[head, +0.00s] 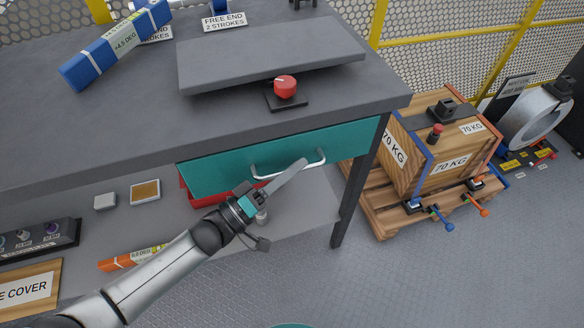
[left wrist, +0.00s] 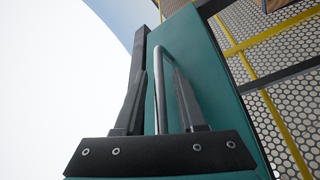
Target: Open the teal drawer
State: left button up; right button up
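The teal drawer (head: 222,172) is under the grey workbench top, and its front looks shut against the bench. Its pale bar handle (head: 320,161) runs along the front. My left gripper (head: 297,170) reaches up to the handle in the head view and covers part of it. In the left wrist view, the gripper (left wrist: 160,85) has its two dark fingers apart, with the handle bar (left wrist: 157,60) between them. I see gaps beside the bar, so the fingers do not look closed on it. The drawer front (left wrist: 205,90) fills the middle behind. My right gripper is not in view.
The bench leg (head: 357,190) stands right of the drawer. A red tray (head: 187,187) shows below the drawer on the lower shelf (head: 305,205). A wooden crate (head: 440,150) on a pallet stands to the right. Floor in front of the bench is clear.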

pick_arm(q)
grip_shut()
dwell(1.2)
